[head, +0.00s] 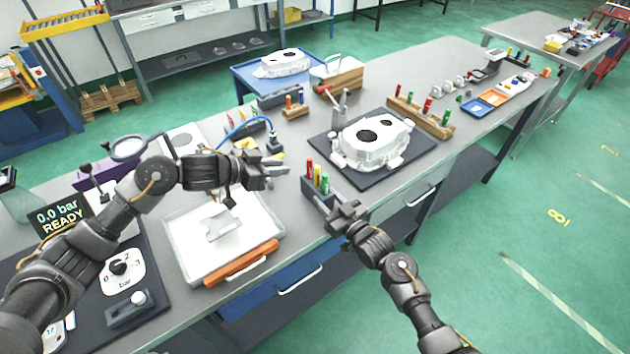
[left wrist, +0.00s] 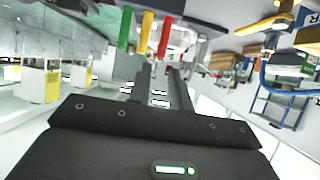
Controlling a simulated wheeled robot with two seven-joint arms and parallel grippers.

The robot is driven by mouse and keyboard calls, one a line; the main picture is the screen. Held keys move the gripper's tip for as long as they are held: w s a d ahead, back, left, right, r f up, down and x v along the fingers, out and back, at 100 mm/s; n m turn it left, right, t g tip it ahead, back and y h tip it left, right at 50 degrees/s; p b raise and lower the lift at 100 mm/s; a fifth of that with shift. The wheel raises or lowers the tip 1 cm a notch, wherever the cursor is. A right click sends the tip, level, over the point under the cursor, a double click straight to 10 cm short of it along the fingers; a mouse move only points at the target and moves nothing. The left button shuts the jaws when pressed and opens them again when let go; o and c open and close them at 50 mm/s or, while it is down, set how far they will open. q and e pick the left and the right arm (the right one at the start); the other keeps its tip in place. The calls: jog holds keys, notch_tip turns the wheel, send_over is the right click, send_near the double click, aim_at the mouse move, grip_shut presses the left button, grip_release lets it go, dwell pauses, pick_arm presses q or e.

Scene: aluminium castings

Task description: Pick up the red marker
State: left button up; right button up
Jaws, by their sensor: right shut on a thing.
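A dark grey marker holder (head: 316,196) stands at the bench's front edge with a red marker (head: 309,168), a yellow marker and a green marker (head: 325,183) upright in it. My left gripper (head: 284,170) is open and empty, just left of the red marker and apart from it. In the left wrist view the red marker (left wrist: 165,38), yellow marker (left wrist: 146,32) and green marker (left wrist: 125,28) show beyond the open fingers (left wrist: 163,80). My right gripper (head: 337,212) is shut on the marker holder at its front right side; its fingertips are partly hidden.
A white tray with an orange handle (head: 242,262) lies left of the holder. A casting (head: 372,145) on a dark mat sits to the right. A wooden rack (head: 420,117) with several red and green items stands behind it. A yellow-tipped tool (head: 245,143) lies behind my left gripper.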

aim_at(309, 163)
pick_arm(q)
jog(key=shift+t+h, duration=0.3)
jog(key=x, duration=0.5)
jog(key=shift+w+d+f, duration=0.1)
jog(key=shift+w+d, duration=0.15)
jog(key=shift+f+x, duration=0.15)
jog(key=shift+x, duration=1.3)
jog(key=shift+f+x, duration=0.15)
jog(key=shift+x, duration=1.3)
jog(key=shift+a, duration=0.15)
grip_shut()
